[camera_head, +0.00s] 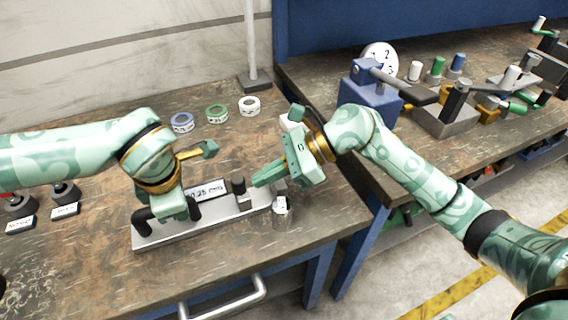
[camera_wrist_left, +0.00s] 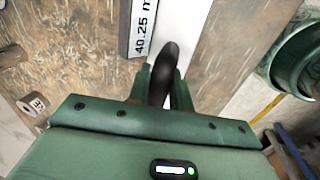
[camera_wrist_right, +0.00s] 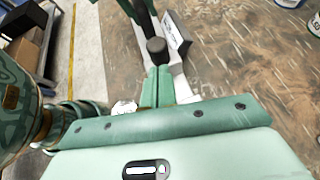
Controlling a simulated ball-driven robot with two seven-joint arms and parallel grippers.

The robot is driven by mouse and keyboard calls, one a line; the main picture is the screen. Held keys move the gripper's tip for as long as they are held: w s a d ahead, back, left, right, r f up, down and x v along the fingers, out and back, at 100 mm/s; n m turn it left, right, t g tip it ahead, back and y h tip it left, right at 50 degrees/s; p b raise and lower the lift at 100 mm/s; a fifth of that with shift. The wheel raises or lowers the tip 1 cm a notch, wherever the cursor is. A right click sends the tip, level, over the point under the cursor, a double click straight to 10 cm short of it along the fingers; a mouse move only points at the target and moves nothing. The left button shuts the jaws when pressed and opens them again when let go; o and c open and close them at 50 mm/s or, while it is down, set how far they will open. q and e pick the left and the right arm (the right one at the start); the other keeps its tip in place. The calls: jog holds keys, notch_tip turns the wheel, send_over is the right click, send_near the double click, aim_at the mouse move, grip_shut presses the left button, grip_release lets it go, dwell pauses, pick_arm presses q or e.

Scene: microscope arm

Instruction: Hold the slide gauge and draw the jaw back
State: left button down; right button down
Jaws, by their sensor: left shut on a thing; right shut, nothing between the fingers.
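The slide gauge (camera_head: 225,222) is a long grey bar lying on the near bench. Its display (camera_head: 207,190) also shows in the left wrist view (camera_wrist_left: 142,28), reading 40.25 m before it is cut off. A black bow handle (camera_head: 143,222) stands at its left end. My left gripper (camera_head: 174,212) is shut on this handle (camera_wrist_left: 168,70). The sliding jaw carries an upright black knob (camera_head: 238,185). My right gripper (camera_head: 256,181) is shut and empty just right of the knob; in the right wrist view its fingertips (camera_wrist_right: 157,72) lie close to the knob (camera_wrist_right: 157,48). Contact is unclear.
A small metal cylinder (camera_head: 282,212) stands by the gauge's right end, below my right gripper. Three tape rolls (camera_head: 217,113) lie behind. Dark knobs with labels (camera_head: 65,194) are at the left. A second bench (camera_head: 440,150) with a blue fixture (camera_head: 370,100) stands right.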

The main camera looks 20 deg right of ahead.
aim_at(240, 190)
jog(key=shift+w+a+f, duration=0.1)
jog(key=shift+a+f, duration=0.15)
jog(key=shift+a, duration=0.25)
jog(key=shift+w+a, duration=0.1)
jog(key=shift+a, duration=0.7)
jog(key=shift+d+r, duration=0.1)
